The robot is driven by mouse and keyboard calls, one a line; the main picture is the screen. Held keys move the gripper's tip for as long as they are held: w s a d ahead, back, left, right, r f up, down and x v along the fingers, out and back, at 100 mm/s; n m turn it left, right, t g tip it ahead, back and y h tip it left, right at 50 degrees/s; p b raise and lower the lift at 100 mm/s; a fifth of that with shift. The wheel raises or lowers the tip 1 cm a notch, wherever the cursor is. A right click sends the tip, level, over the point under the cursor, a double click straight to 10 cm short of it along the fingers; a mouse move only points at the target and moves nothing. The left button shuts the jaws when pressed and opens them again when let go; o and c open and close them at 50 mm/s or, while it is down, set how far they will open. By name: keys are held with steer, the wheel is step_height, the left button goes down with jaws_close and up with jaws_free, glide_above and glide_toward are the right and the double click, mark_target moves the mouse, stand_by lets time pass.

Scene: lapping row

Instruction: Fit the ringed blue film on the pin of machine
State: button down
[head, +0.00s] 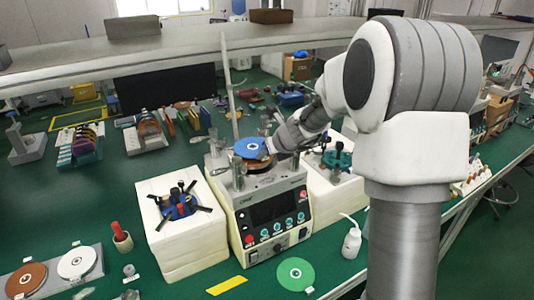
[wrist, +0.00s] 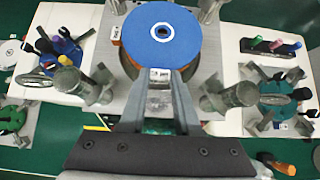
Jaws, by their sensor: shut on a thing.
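The blue film (head: 252,148) is a flat disc with a white ring around its centre hole. It lies over the top of the middle machine (head: 272,205), a white box with a dark front panel and several buttons. In the wrist view the blue film (wrist: 183,45) covers most of an orange-brown plate (wrist: 127,62) on the machine's grey top. My gripper (wrist: 160,82) is shut on the near edge of the film, at a small white label. The pin cannot be made out; I cannot tell whether it is inside the ring or whether the film touches the plate.
Grey clamp posts (wrist: 66,84) stand close on both sides of my gripper. White blocks with fixtures flank the machine, the left one (head: 185,240) with black arms.

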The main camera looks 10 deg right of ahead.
steer(key=shift+f+b, duration=1)
steer(key=shift+f, duration=0.1)
steer(key=c, duration=0.5)
jaws_free()
steer(key=shift+c, duration=0.2)
steer(key=shift+s+r, duration=0.1)
steer(key=shift+r, duration=0.05)
steer(key=p+v, duration=0.3)
steer(key=v, duration=1.4)
steer(key=shift+p, duration=0.35)
steer(key=shift+s, duration=0.1)
